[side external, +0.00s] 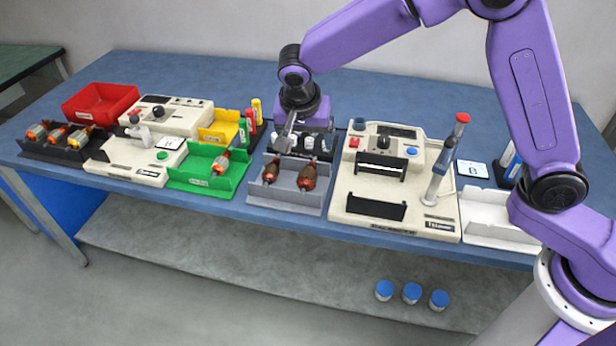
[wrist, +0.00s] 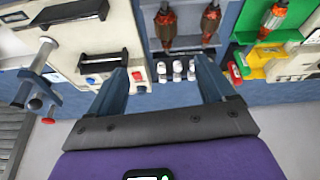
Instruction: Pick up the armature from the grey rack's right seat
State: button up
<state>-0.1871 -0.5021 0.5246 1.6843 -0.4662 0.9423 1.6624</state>
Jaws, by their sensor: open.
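The grey rack (side external: 286,199) stands at the middle of the blue table and holds two dark reddish-brown armatures side by side. The armature in its right seat (side external: 308,177) is nearer the large beige machine; the other armature (side external: 270,172) sits to its left. My gripper (side external: 287,143) is above and behind the rack. Its fingers (wrist: 160,70) are apart with nothing between them.
A black holder with several white-capped bottles (side external: 305,141) stands just behind the rack, under my gripper. The green rack (side external: 205,180) with one armature is to the left. The beige winding machine (side external: 430,208) with upright posts is close on the right.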

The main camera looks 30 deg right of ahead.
jog(key=w+m, duration=0.1)
send_near(306, 173)
jog(key=x, duration=0.6)
jog(key=shift+d+r, duration=0.1)
jog(key=shift+d, duration=0.3)
jog(key=shift+a+x, duration=0.2)
jog(key=shift+x, duration=1.15)
jog(key=shift+a+x, duration=0.15)
jog(key=shift+x, duration=1.15)
jog(key=shift+s, duration=0.1)
jog(key=c, duration=1.4)
